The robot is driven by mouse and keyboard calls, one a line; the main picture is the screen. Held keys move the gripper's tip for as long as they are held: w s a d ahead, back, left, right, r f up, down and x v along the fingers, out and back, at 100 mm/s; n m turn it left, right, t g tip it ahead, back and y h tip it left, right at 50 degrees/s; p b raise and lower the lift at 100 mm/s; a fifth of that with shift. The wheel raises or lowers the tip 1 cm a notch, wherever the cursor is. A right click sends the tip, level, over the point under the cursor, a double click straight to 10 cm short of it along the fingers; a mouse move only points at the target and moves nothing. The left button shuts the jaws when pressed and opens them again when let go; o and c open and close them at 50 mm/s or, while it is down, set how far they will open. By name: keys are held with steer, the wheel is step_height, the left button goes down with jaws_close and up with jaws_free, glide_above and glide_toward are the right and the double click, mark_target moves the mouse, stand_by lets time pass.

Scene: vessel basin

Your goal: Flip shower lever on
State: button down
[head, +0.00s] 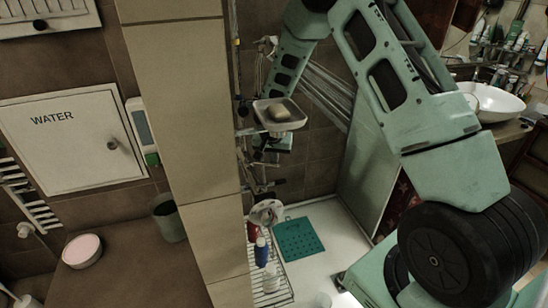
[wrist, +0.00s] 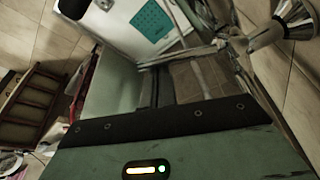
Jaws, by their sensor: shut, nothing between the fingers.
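In the head view, chrome shower fittings (head: 264,186) stand on the tiled wall just right of the pillar, under the soap dish. They are small and dark, and I cannot make out which part is the lever or how it is set. My forearm comes down from the top behind the soap dish, and my gripper (head: 276,143) shows there only in part, close to the wall fittings. It is shut and empty. Whether it touches the fittings is hidden. In the wrist view, a green housing with a lit indicator fills the bottom; no lever is clear there.
A soap dish (head: 279,114) with soap juts out in front of my gripper. A tiled pillar (head: 190,130) stands to the left. A wire rack (head: 268,285) with bottles sits below. The shower tray has a teal mat (head: 298,239); a washbasin (head: 492,103) is at right.

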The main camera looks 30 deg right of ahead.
step_height(320, 180, up, 10)
steer(key=b, duration=0.2)
stand_by(0.3)
steer(key=shift+s, duration=0.15)
